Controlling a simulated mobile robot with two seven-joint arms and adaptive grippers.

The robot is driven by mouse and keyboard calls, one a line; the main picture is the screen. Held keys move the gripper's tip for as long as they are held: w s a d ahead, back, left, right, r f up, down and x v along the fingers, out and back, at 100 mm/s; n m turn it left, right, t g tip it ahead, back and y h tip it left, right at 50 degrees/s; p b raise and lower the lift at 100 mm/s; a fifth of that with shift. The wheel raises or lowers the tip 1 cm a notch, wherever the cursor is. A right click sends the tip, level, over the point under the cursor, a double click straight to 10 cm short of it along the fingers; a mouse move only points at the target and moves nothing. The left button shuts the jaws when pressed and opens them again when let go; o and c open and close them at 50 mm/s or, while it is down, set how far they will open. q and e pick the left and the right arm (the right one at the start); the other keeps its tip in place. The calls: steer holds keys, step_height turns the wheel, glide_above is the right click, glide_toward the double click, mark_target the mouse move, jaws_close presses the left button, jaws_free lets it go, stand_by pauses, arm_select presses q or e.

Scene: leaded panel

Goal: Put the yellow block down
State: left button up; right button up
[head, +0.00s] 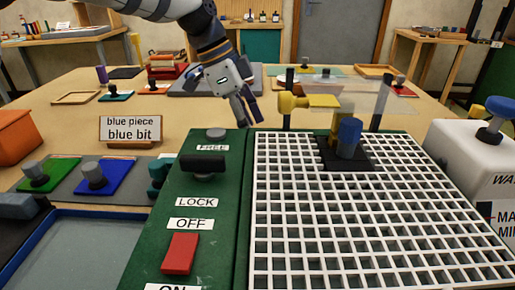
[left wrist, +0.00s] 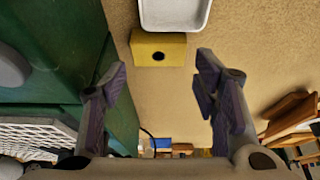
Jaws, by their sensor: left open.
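A yellow block (left wrist: 150,48) with a dark round hole in its face shows in the left wrist view. It is at the edge of a white tray (left wrist: 175,14), over the tan tabletop; I cannot tell if they touch. The block lies beyond my left fingertips and not between them. My left gripper (head: 246,112) is open and empty, pointing down behind the green machine in the head view. It also shows in the left wrist view (left wrist: 160,82), fingers spread wide. I cannot make out this block in the head view. My right gripper is not in view.
The green machine (head: 205,235) with a red switch (head: 180,253) and a white grid (head: 360,225) fills the front. A blue knob (head: 349,138) on a black plate and a yellow fitting (head: 290,102) stand at the grid's back. A "blue bit" sign (head: 130,130) stands left.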

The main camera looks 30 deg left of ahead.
arm_select(q)
steer(key=x, duration=0.4)
steer(key=shift+d+f, duration=0.15)
steer(key=shift+d, duration=0.1)
steer(key=c, duration=0.8)
step_height(320, 180, up, 18)
steer(key=shift+p, duration=0.4)
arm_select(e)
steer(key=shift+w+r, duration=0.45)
